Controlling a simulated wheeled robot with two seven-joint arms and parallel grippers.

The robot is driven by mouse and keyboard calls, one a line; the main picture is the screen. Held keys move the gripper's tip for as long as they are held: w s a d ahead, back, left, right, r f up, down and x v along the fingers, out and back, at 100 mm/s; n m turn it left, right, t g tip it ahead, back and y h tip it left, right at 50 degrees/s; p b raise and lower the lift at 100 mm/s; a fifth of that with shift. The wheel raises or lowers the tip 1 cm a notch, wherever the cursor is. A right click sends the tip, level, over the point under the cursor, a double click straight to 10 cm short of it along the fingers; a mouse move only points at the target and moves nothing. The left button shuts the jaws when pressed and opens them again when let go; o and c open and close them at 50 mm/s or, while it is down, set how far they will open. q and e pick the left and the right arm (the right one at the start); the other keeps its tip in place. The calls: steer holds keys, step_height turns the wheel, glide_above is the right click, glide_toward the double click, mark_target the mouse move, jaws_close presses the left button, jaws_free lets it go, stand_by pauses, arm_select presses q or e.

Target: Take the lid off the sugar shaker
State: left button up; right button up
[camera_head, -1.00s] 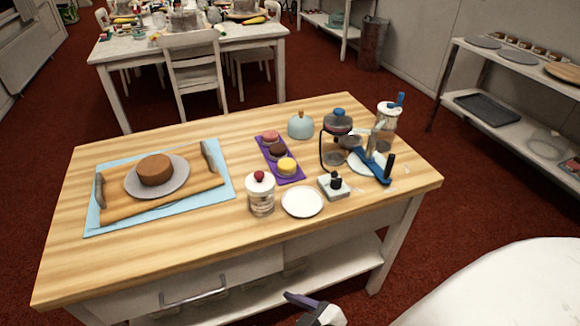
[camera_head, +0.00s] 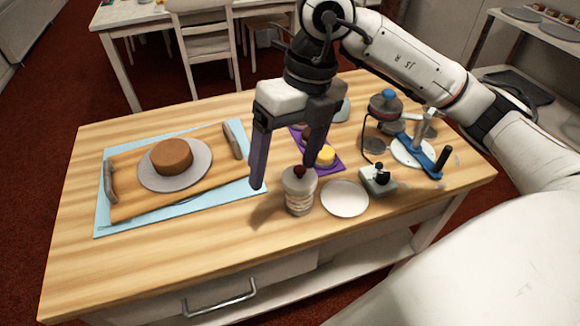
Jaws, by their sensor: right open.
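The sugar shaker appears to be the small upright jar (camera_head: 299,204) with a pale band near the front edge of the wooden table. Its white lid (camera_head: 296,184) with a dark red knob sits on top. My right gripper (camera_head: 283,178) points down over it with its jaws wide apart and empty. One finger is left of the lid; the other is close behind the knob and partly overlaps it in the picture. I cannot tell whether that finger touches it. My left gripper is not in view.
A white plate (camera_head: 345,199) lies just right of the shaker, with a small grey block (camera_head: 378,181) beyond it. A purple tray (camera_head: 331,170) of small cakes is behind. A cake on a grey disc (camera_head: 150,183) is at left. The front left table is clear.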

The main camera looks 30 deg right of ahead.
steer(key=d, duration=0.1)
steer(key=w+d+r+h, duration=0.1)
steer(key=d, duration=0.1)
steer(key=d+m+t+h, duration=0.1)
steer(key=d, duration=0.1)
steer(key=shift+w+r, duration=0.4)
glide_above(301, 169)
steer(key=f, duration=0.4)
steer(key=shift+s+d+b, duration=0.2)
steer(key=shift+s+b, duration=0.05)
steer(key=shift+b, duration=0.1)
steer(key=shift+w+a+f+p, duration=0.15)
steer(key=shift+f+p, duration=0.05)
steer(key=shift+f, duration=1.25)
steer(key=shift+w+a+f+p, duration=0.1)
steer(key=shift+f+p, duration=0.05)
steer(key=shift+f, duration=1.3)
steer(key=c, duration=1.1)
steer(key=shift+r, duration=0.1)
